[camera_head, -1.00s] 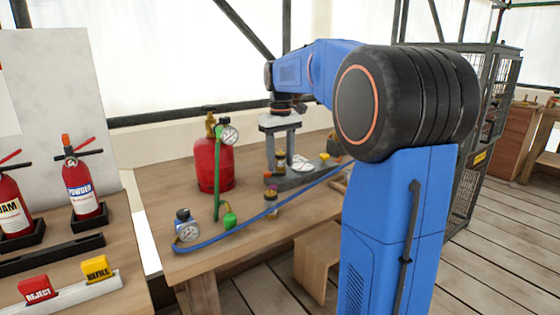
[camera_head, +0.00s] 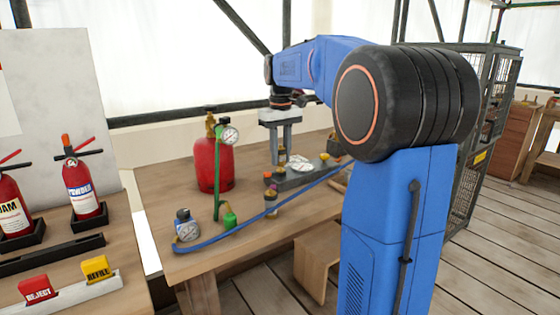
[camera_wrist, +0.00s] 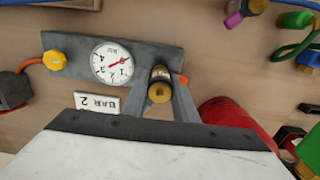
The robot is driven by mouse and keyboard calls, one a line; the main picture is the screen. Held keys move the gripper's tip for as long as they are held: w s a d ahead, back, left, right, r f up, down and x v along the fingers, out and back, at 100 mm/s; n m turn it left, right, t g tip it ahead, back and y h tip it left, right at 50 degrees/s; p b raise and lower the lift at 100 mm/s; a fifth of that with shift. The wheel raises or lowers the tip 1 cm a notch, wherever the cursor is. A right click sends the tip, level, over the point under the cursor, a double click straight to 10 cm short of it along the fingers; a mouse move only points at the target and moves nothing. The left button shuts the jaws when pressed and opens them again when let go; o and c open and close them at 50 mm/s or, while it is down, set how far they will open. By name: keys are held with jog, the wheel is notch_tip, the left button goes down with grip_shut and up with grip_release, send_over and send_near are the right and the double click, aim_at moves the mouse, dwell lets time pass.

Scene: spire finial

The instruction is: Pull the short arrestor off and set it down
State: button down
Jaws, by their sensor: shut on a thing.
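My gripper (camera_head: 281,160) is over the grey test block (camera_head: 312,174) on the bench, fingers pointing down. It is shut on a small brass-and-dark cylinder, apparently the short arrestor (camera_wrist: 160,92), which stands upright at the block. The wrist view shows its round brass end between the two fingers; the fingers hide most of it in the head view. Whether it is still seated on the block cannot be told. A round white gauge (camera_wrist: 112,62) and a yellow knob (camera_wrist: 54,60) are on the block beside it.
A red gas cylinder (camera_head: 208,165) stands left of my gripper. Another small brass-and-purple fitting (camera_head: 271,203) stands in front, near the blue hose (camera_head: 245,220).

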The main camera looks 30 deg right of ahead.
jog(key=shift+r, duration=2.1)
